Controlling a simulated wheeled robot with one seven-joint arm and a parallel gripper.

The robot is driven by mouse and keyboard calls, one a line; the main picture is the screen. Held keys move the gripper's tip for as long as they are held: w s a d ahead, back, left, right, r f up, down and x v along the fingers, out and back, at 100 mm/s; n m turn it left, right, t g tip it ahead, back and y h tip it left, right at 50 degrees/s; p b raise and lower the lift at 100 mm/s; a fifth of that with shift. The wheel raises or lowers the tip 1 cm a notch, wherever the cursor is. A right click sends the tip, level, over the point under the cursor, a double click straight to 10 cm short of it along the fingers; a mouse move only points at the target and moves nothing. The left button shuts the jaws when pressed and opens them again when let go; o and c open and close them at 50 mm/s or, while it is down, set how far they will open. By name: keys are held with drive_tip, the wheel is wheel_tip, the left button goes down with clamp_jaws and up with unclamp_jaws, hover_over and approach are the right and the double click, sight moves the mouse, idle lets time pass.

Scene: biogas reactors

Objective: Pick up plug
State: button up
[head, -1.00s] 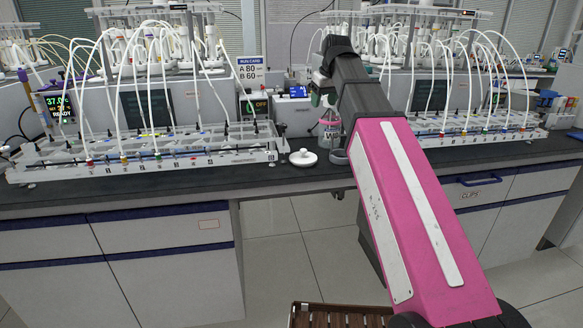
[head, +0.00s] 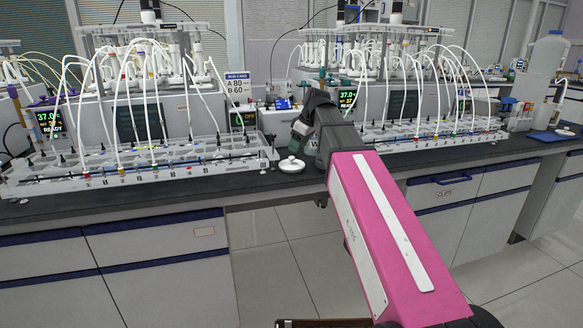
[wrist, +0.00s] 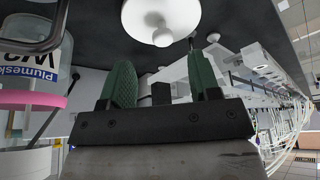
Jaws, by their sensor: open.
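No thing can be named the plug for certain. A white round lid-like piece with a small knob (head: 291,165) lies on the dark bench by the left rack's right end. It also shows at the top of the wrist view (wrist: 162,18), beyond my fingertips and apart from them. A small dark piece (wrist: 194,40) shows near the right fingertip. Dark upright pieces stand at the rack's end (head: 270,139) in the head view. My gripper (wrist: 160,75) is open, its two green fingers apart with nothing gripped between them. In the head view my wrist hides part of the bench.
The left tube rack (head: 150,172) and right tube rack (head: 430,135) stand on the bench (head: 240,190). In the wrist view, a clear labelled vessel (wrist: 30,60) with a pink ring (wrist: 30,99) is close on the left. Bare bench lies around the white piece.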

sight(293, 157)
drive_tip(key=shift+x, duration=2.65)
drive_tip(key=shift+s+a, duration=0.1)
drive_tip(key=shift+a, duration=0.1)
drive_tip(key=shift+r, duration=0.1)
drive_tip(key=shift+c, duration=0.4)
drive_tip(key=c, duration=1)
